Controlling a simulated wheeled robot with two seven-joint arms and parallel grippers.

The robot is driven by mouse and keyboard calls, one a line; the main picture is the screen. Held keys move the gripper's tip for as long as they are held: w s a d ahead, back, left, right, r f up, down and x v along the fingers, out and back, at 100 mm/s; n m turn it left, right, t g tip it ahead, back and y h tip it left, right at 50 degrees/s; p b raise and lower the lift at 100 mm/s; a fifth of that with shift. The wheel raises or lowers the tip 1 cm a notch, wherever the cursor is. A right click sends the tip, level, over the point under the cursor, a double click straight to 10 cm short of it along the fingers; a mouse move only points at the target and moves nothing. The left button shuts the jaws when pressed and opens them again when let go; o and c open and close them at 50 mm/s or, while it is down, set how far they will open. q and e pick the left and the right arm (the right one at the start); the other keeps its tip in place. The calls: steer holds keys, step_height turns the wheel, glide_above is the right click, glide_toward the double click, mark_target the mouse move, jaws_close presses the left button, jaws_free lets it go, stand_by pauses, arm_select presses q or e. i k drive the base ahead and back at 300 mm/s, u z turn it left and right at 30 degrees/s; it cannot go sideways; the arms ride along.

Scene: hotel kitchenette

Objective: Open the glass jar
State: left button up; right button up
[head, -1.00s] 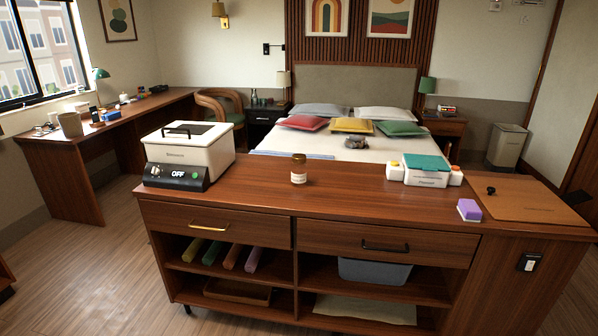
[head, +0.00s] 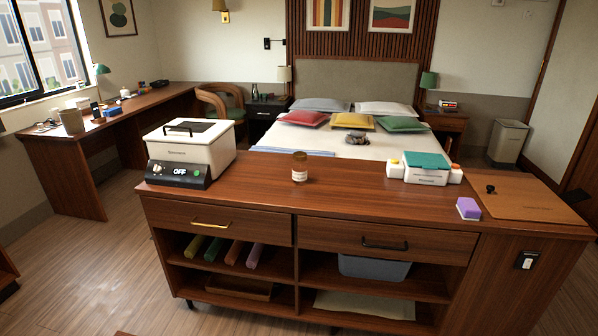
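A small glass jar (head: 299,167) stands upright near the middle of the wooden counter (head: 340,192). It has a brownish top and a pale label on its front. Its top looks closed, but it is too small to be sure. Neither of my grippers shows in the head view, and nothing touches the jar.
A white appliance (head: 190,148) with an "OFF" panel stands left of the jar. A white box with a teal lid (head: 426,168), a purple sponge-like block (head: 468,208) and a brown board (head: 530,198) lie to the right. The counter around the jar is clear.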

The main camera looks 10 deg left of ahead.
mark_target(300, 169)
steer(key=u, duration=0.55)
steer(key=i, duration=0.7)
steer(key=u, duration=0.4)
steer(key=i, duration=0.85)
steer(key=z, duration=0.4)
